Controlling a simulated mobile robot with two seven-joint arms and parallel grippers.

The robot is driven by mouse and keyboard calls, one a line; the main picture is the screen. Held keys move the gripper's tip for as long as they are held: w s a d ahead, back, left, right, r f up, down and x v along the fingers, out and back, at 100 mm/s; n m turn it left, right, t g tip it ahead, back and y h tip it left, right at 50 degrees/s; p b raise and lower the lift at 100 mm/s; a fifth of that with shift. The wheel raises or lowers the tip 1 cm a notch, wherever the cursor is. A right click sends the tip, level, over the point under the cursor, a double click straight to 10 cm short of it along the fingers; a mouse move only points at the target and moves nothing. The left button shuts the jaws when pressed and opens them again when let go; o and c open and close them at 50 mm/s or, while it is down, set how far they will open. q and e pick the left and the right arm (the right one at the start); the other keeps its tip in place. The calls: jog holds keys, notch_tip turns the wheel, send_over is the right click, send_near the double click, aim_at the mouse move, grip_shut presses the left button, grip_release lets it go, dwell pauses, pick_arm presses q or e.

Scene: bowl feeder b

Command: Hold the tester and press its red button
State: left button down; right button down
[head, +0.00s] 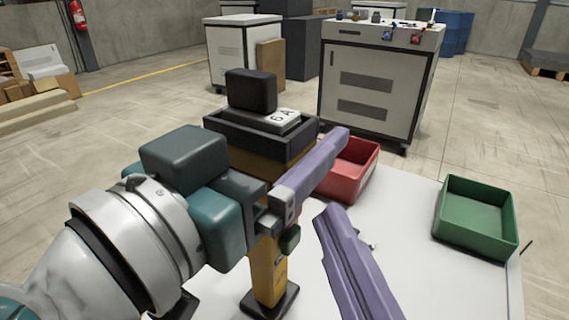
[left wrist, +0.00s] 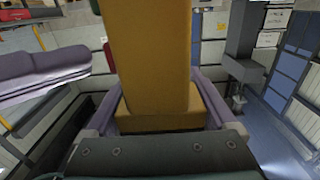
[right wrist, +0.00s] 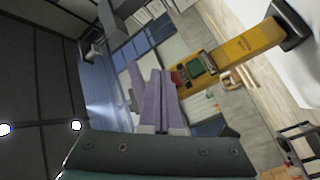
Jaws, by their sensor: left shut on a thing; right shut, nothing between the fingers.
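The yellow tester (head: 266,272) is in my left gripper (head: 318,165), which is shut on it. In the head view its lower part hangs down to a black end piece. In the left wrist view the tester's yellow body (left wrist: 150,50) stands between the fingers. In the right wrist view I see its green screen (right wrist: 196,68) and a red button (right wrist: 176,78). My right gripper (head: 334,216) is shut and empty, to the right of the tester. In the right wrist view its fingertips (right wrist: 152,75) lie close beside the button; I cannot tell whether they touch.
A white table (head: 410,275) lies below, with a red bin (head: 360,185) and a green bin (head: 478,239). A dark-rimmed box (head: 222,127) with a black block (head: 250,91) and a white label stands behind my left gripper. A white cabinet (head: 372,105) stands farther back.

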jog(key=s+d, duration=0.1)
jog(key=d, duration=0.1)
jog(key=s+d, duration=0.2)
dwell(0.3)
dwell(0.4)
pick_arm(q)
grip_release()
jog(key=v, duration=2)
jog(key=shift+r, duration=0.1)
